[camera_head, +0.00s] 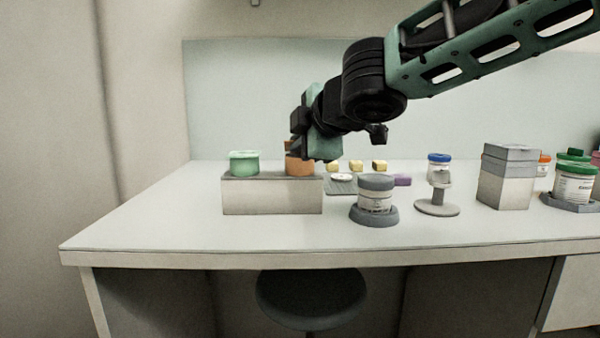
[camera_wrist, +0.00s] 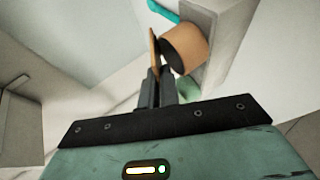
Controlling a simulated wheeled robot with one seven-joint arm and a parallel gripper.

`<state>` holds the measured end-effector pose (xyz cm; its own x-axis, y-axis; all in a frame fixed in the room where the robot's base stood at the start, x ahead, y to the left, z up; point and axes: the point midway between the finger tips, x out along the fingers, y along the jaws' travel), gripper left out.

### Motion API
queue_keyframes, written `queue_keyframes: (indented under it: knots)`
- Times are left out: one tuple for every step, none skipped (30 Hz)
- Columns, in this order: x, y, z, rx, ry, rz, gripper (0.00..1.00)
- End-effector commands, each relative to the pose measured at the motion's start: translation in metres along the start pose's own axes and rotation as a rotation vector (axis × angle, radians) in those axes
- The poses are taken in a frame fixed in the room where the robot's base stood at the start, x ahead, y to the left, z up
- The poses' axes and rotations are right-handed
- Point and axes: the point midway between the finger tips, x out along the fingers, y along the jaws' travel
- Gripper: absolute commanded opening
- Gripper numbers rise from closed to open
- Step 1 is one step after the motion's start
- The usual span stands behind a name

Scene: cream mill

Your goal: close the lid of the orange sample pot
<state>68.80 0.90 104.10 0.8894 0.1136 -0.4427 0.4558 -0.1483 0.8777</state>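The orange sample pot (camera_head: 299,168) stands on the right end of a pale block with a grey top, partly hidden behind my gripper in the head view. In the wrist view the pot (camera_wrist: 190,46) shows its dark open mouth, and its thin orange lid (camera_wrist: 154,48) stands raised at an angle to the rim. My gripper (camera_head: 305,156) is over the pot. In the wrist view its dark fingers (camera_wrist: 157,75) lie close together, with the tips right by the lid and mouth. They look shut, with nothing clearly between them; whether they touch the lid I cannot tell.
A green pot (camera_head: 244,163) stands on the left end of the block (camera_head: 270,197). To the right are a grey-lidded jar (camera_head: 376,196), a blue-capped jar on a stand (camera_head: 438,175) and a grey-topped box (camera_head: 508,178). Small yellow pieces (camera_head: 356,165) lie behind. The front left tabletop is clear.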

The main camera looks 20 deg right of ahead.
Motion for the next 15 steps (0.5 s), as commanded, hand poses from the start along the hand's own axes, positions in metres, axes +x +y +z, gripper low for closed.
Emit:
queue_keyframes:
  knots:
    - [0.0042,-0.0100,0.0023,-0.005,-0.001,0.017,0.00]
    - [0.0040,-0.0103,0.0023,-0.008,-0.001,0.026,0.00]
    - [0.0038,-0.0107,0.0022,-0.013,-0.001,0.036,0.00]
    - [0.0037,-0.0108,0.0020,-0.016,-0.001,0.044,0.00]
    - [0.0036,-0.0108,0.0018,-0.020,0.000,0.052,0.00]
    - [0.0034,-0.0109,0.0016,-0.024,0.000,0.061,0.00]
    - [0.0033,-0.0110,0.0015,-0.027,0.000,0.067,0.00]
    - [0.0030,-0.0111,0.0016,-0.029,-0.001,0.073,0.00]
    - [0.0028,-0.0110,0.0016,-0.032,-0.001,0.080,0.00]
    - [0.0026,-0.0108,0.0015,-0.034,-0.001,0.085,0.00]
    - [0.0023,-0.0106,0.0015,-0.036,-0.001,0.089,0.00]
    - [0.0021,-0.0102,0.0013,-0.038,-0.001,0.095,0.00]
    - [0.0019,-0.0100,0.0012,-0.039,-0.001,0.098,0.00]
    - [0.0017,-0.0098,0.0011,-0.040,-0.001,0.101,0.00]
    - [0.0016,-0.0096,0.0010,-0.042,-0.001,0.104,0.00]
